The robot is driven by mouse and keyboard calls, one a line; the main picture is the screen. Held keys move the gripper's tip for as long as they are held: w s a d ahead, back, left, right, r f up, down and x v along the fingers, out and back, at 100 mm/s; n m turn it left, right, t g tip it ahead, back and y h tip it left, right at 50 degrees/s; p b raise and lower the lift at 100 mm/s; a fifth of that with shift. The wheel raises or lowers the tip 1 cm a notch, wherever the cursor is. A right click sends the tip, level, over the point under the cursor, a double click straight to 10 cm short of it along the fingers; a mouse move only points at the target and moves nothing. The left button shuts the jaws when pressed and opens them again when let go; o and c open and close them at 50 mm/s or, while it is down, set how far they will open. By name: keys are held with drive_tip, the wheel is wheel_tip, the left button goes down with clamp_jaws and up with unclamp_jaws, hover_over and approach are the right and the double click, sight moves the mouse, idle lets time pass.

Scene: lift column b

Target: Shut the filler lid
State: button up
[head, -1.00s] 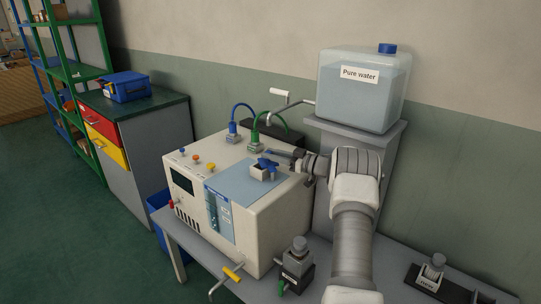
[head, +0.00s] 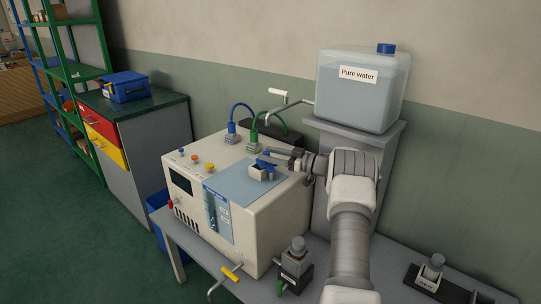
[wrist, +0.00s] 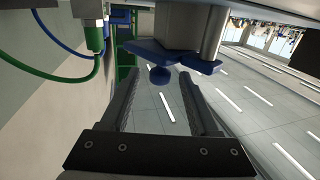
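The blue filler lid (head: 266,160) is on top of the cream machine (head: 262,212), above the pale filler opening (head: 262,173). My gripper (head: 271,152) reaches in from the right, close to the lid. In the wrist view, my gripper (wrist: 158,82) has its two fingers apart. I cannot tell whether a finger touches the lid.
Blue and green hoses (head: 254,126) plug into the machine top behind the lid. A spout with a white handle (head: 279,92) and the Pure water tank (head: 362,95) stand behind. A black and grey fitting (head: 296,262) is at the front of the bench.

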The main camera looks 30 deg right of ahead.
drive_tip(key=p+v, duration=0.1)
drive_tip(key=v, duration=1.6)
drive_tip(key=shift+s+p, duration=0.2)
drive_tip(key=shift+p, duration=0.15)
drive_tip(key=shift+r, duration=0.1)
